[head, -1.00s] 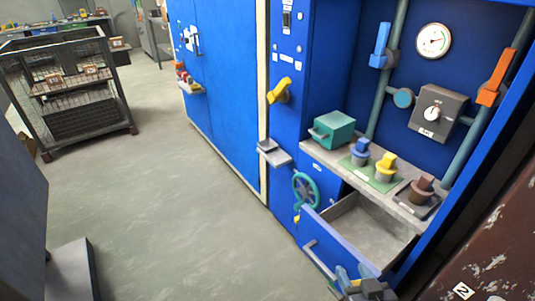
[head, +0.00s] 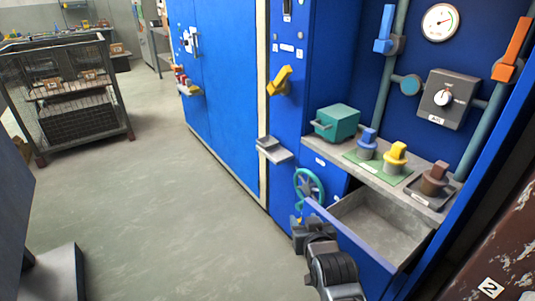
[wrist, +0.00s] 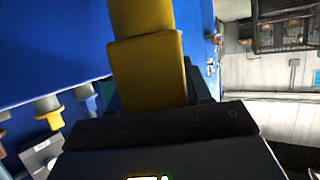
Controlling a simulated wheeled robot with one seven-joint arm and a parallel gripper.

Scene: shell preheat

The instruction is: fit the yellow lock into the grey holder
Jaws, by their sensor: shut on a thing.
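My gripper (head: 308,230) is low in front of the blue cabinet, beside the green handwheel and left of the open drawer. It is shut on the yellow lock (wrist: 150,72), which stands out from the dark jaws as a blocky yellow piece in the wrist view. In the head view the lock is mostly hidden by my gripper. A small grey bracket (head: 274,154) on the cabinet front looks like the grey holder. It is above and left of my gripper, apart from it, and its inner shape is too small to tell.
The open drawer (head: 350,232) juts out right of my gripper. The green handwheel (head: 309,185) is close by. The shelf above bears a teal box (head: 337,122) and blue, yellow (head: 396,156) and brown knobs. A yellow handle (head: 281,80) sticks out above the bracket.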

